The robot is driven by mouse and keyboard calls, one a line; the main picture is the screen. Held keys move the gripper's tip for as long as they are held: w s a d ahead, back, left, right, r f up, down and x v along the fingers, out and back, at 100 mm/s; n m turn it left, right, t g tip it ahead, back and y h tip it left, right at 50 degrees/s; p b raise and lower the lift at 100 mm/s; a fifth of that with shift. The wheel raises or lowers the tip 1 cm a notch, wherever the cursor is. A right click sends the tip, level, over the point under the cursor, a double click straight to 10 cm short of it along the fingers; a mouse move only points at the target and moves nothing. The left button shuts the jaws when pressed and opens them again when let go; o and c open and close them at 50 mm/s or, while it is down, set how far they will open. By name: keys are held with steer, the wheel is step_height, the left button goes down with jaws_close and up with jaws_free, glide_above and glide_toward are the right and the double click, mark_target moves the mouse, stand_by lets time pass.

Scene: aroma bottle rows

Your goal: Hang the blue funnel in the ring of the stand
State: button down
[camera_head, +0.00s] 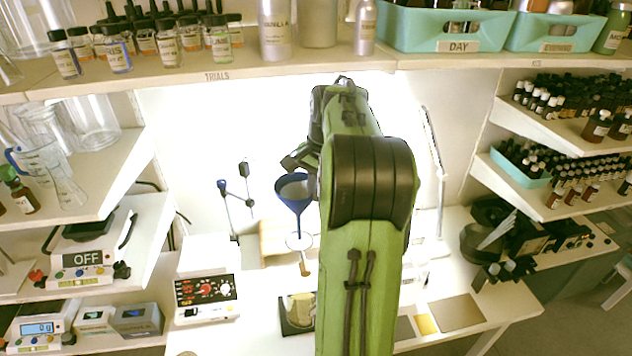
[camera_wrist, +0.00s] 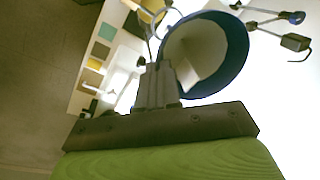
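The blue funnel (camera_head: 293,198) is upright in mid-air, left of my arm in the head view, its stem pointing down. In the wrist view, I look into its pale inside and blue rim (camera_wrist: 236,66). My gripper (camera_wrist: 158,72) is shut on the near side of the funnel's rim; in the head view my arm mostly hides it. A pale ring (camera_head: 299,242) shows just below the stem in the head view. I cannot tell whether the stem tip is inside it. The stand's post and clamps (camera_head: 236,195) are left of the funnel.
A white device with a red panel (camera_head: 207,290) stands on the white table at the left. A dark pad with a beaker (camera_head: 298,312) lies below the ring. Shelves with bottles flank the table, and an upper shelf (camera_head: 215,76) crosses above.

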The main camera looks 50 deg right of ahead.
step_height(320, 180, down, 13)
steer(key=b, duration=1.2)
steer(key=shift+f+b, duration=0.2)
steer(key=shift+b, duration=0.1)
steer(key=c, duration=1.3)
jaws_free()
steer(key=shift+o, duration=0.2)
steer(key=shift+r, duration=0.15)
step_height(320, 180, up, 15)
steer(key=s+p, duration=0.2)
steer(key=p, duration=0.4)
steer(key=shift+s+r, duration=0.2)
steer(key=shift+s, duration=0.1)
